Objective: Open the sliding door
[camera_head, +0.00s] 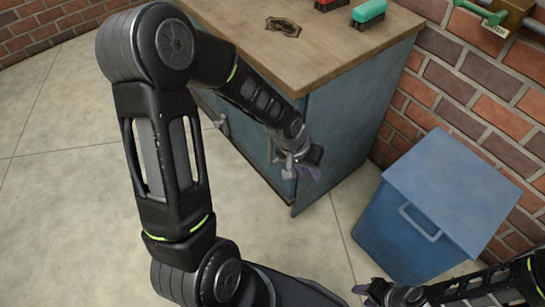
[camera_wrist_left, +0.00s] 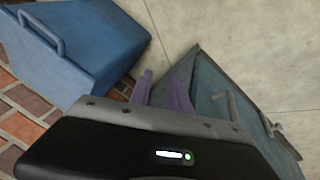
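The blue-grey cabinet (camera_head: 340,125) has a wooden top and doors on its front left face. One door handle (camera_head: 222,124) shows on the left part of that face. Another handle (camera_head: 271,150) is partly covered by my left arm; it also shows in the left wrist view (camera_wrist_left: 229,106). My left gripper (camera_head: 308,172) is at the cabinet's near right corner. In the left wrist view its purple fingers (camera_wrist_left: 163,92) are apart with nothing gripped, and the handle lies to their right. My right gripper (camera_head: 368,291) is at the lower right, away from the cabinet; its opening is unclear.
A blue bin (camera_head: 450,190) with a handle stands right of the cabinet by the brick wall (camera_head: 480,80). A green-and-black object (camera_head: 368,14) and a red one lie on the cabinet top. A brass fixture (camera_head: 505,12) is on the wall. The floor (camera_head: 60,200) at left is clear.

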